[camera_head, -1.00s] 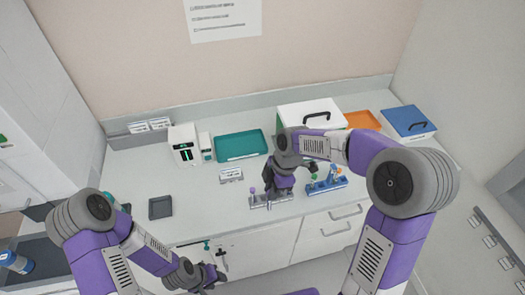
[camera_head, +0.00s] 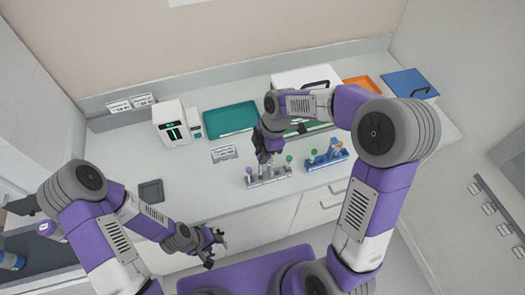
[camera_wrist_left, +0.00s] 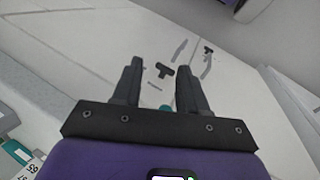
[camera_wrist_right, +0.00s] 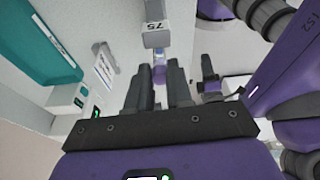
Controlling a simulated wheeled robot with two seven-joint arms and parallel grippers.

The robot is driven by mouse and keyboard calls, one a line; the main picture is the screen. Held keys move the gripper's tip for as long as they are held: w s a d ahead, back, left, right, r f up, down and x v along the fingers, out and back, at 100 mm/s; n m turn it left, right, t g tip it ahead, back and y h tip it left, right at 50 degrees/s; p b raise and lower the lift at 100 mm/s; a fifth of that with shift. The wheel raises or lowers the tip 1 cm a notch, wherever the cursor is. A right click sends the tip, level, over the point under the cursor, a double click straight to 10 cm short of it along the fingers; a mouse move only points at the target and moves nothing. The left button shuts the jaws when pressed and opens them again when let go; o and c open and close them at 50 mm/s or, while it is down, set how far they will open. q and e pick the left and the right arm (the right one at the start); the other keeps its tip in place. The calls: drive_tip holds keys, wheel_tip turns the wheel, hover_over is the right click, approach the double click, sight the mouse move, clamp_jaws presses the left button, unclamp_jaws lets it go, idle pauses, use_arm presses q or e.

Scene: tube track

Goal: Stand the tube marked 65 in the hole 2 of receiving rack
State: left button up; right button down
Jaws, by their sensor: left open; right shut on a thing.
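The grey rack (camera_head: 268,179) stands near the counter's front edge, with a purple-capped tube (camera_head: 249,172) at its left and a green-capped tube (camera_head: 289,160) at its right. My right gripper (camera_head: 264,159) is above the rack's middle. It is shut on a tube, mostly hidden by the fingers; a purple and pale part (camera_wrist_right: 158,72) shows between them in the right wrist view. I cannot read its number. A grey block (camera_wrist_right: 155,38) marked with what looks like 75 lies just beyond. My left gripper (camera_head: 216,246) is open and empty, in front of the counter.
A blue rack (camera_head: 326,160) with tubes stands to the right. A teal tray (camera_head: 231,118), white device (camera_head: 176,126), small label stand (camera_head: 224,153) and dark square dish (camera_head: 151,191) are on the counter. A white box (camera_head: 305,78) stands behind my right arm.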

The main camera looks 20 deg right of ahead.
drive_tip(key=shift+f, duration=0.6)
drive_tip(key=shift+f+b, duration=0.55)
drive_tip(key=shift+b, duration=0.3)
idle(0.6)
drive_tip(key=shift+f+b, duration=0.4)
drive_tip(key=shift+f, duration=0.05)
idle(0.4)
drive_tip(key=shift+a+p+v, duration=0.25)
drive_tip(key=shift+p+v, duration=0.5)
drive_tip(key=shift+v, duration=0.25)
drive_tip(key=shift+r, duration=0.1)
drive_tip(key=shift+f+b, duration=0.55)
drive_tip(key=shift+f, duration=0.05)
idle(0.5)
